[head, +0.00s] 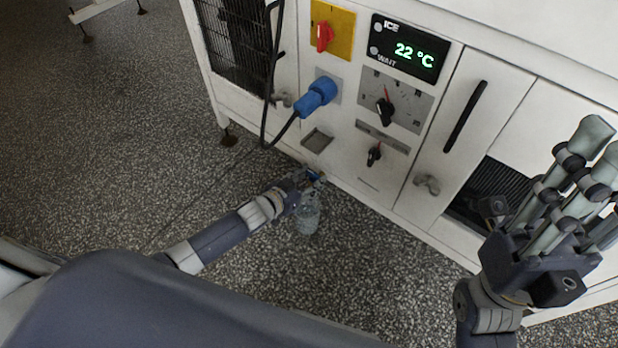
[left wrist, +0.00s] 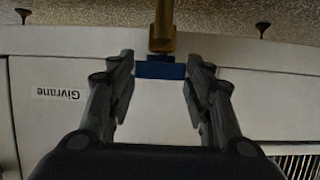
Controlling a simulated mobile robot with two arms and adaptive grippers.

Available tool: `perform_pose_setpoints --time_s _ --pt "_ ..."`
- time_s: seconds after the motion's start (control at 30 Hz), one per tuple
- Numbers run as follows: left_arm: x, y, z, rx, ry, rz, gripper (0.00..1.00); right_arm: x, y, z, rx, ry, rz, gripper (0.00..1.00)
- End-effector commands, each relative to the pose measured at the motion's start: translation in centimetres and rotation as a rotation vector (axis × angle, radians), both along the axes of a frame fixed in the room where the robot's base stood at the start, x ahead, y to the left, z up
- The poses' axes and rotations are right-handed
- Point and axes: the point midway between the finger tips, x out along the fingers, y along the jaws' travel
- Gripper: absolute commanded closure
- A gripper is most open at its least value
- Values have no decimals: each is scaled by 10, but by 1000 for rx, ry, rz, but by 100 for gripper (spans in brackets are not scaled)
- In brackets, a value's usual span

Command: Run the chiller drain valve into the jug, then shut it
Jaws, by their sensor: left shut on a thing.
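The drain valve shows in the left wrist view as a brass body (left wrist: 163,28) with a blue handle (left wrist: 160,69). In the head view its blue handle (head: 314,175) is low at the front of the white chiller, partly hidden by my left gripper (head: 306,181). My right gripper (head: 598,148) is open and empty in front of the chiller's right side.
The chiller front carries a display (head: 408,48) reading 22 °C, a red switch (head: 324,37), a blue plug (head: 316,97) with a hanging black cable, black knobs (head: 385,112) and a door handle (head: 465,116). The speckled floor (head: 130,140) is clear at the left.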

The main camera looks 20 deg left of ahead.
Motion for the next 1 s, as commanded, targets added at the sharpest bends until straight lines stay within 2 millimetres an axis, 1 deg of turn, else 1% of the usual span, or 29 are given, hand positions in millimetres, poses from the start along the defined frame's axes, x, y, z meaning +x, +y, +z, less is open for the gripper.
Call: perform_pose_setpoints --time_s 0.03,0.07,0.1,0.13,0.47,0.63,0.77,1.0 --pt "0 -2 1 -2 -4 -3 77 0 0 0 0 0 0 70" --pt "0 -2 1 -2 -4 -3 49 0 0 0 0 0 0 70" --pt "0 -2 1 -1 -4 -2 40 0 0 0 0 0 0 70" --pt "0 -2 1 -1 -4 -2 33 0 0 0 0 0 0 70" --pt "0 0 1 1 -1 0 33 0 0 1 1 -2 0 70" --pt "-7 2 3 0 0 0 33 0 0 1 0 -2 -1 70" --pt "-22 8 9 0 0 0 33 0 0 1 1 -2 0 70" --pt "-60 22 25 2 1 -2 33 0 0 0 0 -1 0 70"
